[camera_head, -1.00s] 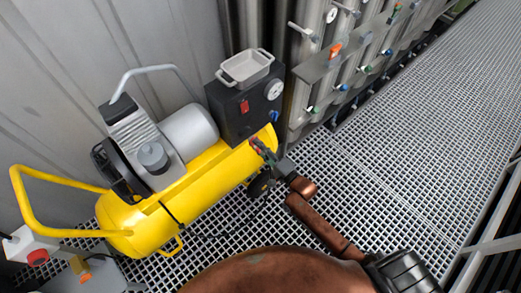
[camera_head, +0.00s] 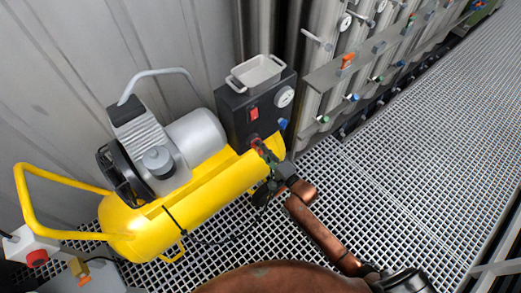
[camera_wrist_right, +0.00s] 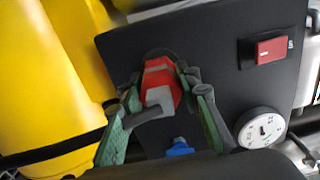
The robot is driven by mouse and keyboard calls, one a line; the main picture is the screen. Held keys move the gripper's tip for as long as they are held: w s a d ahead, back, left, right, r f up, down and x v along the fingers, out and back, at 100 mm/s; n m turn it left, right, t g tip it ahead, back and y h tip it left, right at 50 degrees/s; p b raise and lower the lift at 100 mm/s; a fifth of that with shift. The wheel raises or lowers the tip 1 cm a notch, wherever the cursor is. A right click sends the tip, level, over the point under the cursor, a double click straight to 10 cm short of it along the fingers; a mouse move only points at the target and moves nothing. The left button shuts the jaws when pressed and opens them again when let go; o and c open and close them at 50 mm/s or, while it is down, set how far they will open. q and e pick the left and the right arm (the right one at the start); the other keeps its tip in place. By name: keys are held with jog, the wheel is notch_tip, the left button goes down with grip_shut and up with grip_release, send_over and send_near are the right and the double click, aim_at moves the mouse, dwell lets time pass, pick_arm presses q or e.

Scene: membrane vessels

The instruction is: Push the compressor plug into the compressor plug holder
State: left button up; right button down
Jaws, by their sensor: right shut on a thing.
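The compressor plug (camera_wrist_right: 160,85), red with a grey part, sits between the green-padded fingers of my right gripper (camera_wrist_right: 158,95) in the right wrist view. In the head view my right gripper (camera_head: 263,148) is shut on it, at the lower part of the compressor's dark front panel (camera_head: 240,122). A dark round shape, perhaps the compressor plug holder (camera_wrist_right: 160,53), shows just behind the plug. The plug overlaps it, so I cannot tell whether they touch or how deep the plug sits. My left gripper is not in view.
The yellow compressor (camera_head: 180,215) stands on a metal grating floor (camera_head: 420,170). The panel has a red switch (camera_wrist_right: 271,50), a gauge (camera_wrist_right: 261,127) and a blue knob (camera_wrist_right: 179,148) close to my fingers. Vertical steel vessels (camera_head: 330,80) stand behind, to the right.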

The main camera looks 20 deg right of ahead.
jog(key=shift+r+p, duration=0.1)
jog(key=shift+p, duration=0.2)
dwell(0.5)
jog(key=shift+p, duration=0.55)
dwell(1.2)
jog(key=shift+w+a, duration=0.15)
jog(key=shift+w, duration=0.25)
dwell(0.4)
jog(key=c, duration=1.4)
grip_release()
jog(key=shift+o, duration=0.2)
